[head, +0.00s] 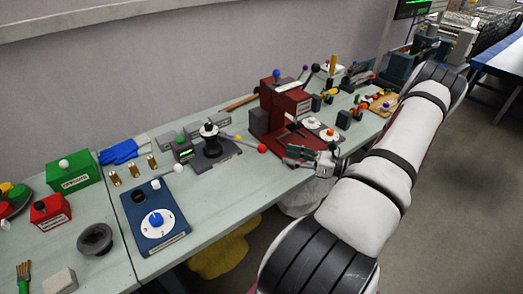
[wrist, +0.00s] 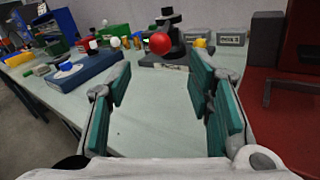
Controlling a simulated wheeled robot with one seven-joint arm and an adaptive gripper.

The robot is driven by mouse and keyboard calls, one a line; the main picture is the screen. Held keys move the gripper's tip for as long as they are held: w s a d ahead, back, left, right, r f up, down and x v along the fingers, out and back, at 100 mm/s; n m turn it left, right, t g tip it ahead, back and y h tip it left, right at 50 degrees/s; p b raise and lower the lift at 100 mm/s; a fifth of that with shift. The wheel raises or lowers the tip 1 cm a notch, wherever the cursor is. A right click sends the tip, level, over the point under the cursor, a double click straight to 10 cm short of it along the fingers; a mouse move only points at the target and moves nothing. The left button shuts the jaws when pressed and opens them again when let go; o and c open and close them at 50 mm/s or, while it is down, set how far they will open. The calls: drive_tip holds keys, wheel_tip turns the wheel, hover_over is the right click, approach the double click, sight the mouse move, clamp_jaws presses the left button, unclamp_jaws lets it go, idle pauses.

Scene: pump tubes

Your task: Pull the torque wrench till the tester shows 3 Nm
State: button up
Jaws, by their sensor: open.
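The torque tester (head: 213,152) is a dark grey base with a black column and white top, standing mid-bench in the head view. A thin lever, seemingly the torque wrench (head: 248,144), runs from it to a red ball (head: 261,148). In the wrist view the red ball (wrist: 160,43) shows ahead, in the gap between my fingers, with the tester (wrist: 170,22) behind it. My gripper (head: 291,153) is open and empty, right of the ball and apart from it; its teal fingers also show in the wrist view (wrist: 160,82). The reading is too small to make out.
A blue panel with a white dial (head: 140,201) lies left of the tester. Green (head: 75,172) and red (head: 50,211) boxes stand further left. Bare bench (head: 225,190) lies in front of the tester.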

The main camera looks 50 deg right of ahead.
sight(263, 148)
drive_tip(key=p+x, duration=0.1)
drive_tip(key=x, duration=0.9)
drive_tip(key=shift+w+a+p, duration=0.1)
drive_tip(key=shift+w+p, duration=0.1)
drive_tip(key=shift+p, duration=0.1)
drive_tip(key=shift+c, duration=0.4)
clamp_jaws()
